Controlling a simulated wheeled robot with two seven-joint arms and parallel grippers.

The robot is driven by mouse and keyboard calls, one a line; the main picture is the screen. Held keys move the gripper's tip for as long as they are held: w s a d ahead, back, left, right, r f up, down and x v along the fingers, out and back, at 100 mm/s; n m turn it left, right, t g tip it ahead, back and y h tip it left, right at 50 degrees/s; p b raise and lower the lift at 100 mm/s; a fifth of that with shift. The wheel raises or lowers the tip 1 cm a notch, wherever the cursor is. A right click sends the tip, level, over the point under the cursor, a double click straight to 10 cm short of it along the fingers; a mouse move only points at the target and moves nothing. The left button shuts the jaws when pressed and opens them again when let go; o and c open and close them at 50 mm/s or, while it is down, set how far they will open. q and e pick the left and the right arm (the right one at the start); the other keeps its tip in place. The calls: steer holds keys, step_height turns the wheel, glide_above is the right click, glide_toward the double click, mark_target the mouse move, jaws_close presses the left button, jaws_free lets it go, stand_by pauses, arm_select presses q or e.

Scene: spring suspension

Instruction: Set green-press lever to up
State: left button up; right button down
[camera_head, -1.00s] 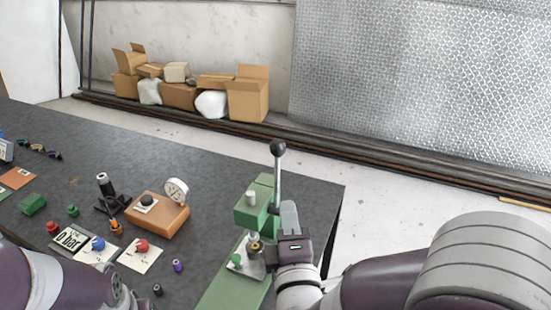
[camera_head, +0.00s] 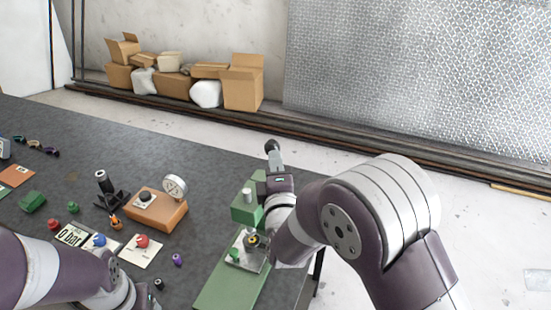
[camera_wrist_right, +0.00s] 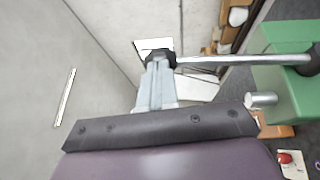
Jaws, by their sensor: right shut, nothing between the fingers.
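The green press (camera_head: 232,285) stands at the right end of the dark table. Its lever ends in a black ball knob (camera_head: 271,146), high above the press; the rod is hidden behind my gripper in the head view. In the right wrist view the metal rod (camera_wrist_right: 240,60) runs from the green press body (camera_wrist_right: 285,85) to the black knob (camera_wrist_right: 160,57). My right gripper (camera_head: 274,158) is shut and empty, its fingertips (camera_wrist_right: 158,70) at the knob; I cannot tell whether they touch it. My left arm shows at lower left, its gripper out of view.
An orange-brown box with a gauge (camera_head: 160,208) stands left of the press. Several small colored parts and cards lie further left on the table (camera_head: 110,140). Cardboard boxes (camera_head: 243,85) stand by the far wall.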

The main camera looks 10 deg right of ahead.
steer(key=shift+a, duration=0.1)
steer(key=shift+w+d+r+b, duration=0.2)
steer(key=shift+w+d+b, duration=0.15)
steer(key=shift+w+d, duration=0.15)
steer(key=shift+w+d+r+b, duration=0.15)
steer(key=shift+w+d+b, duration=0.2)
steer(key=shift+w, duration=0.2)
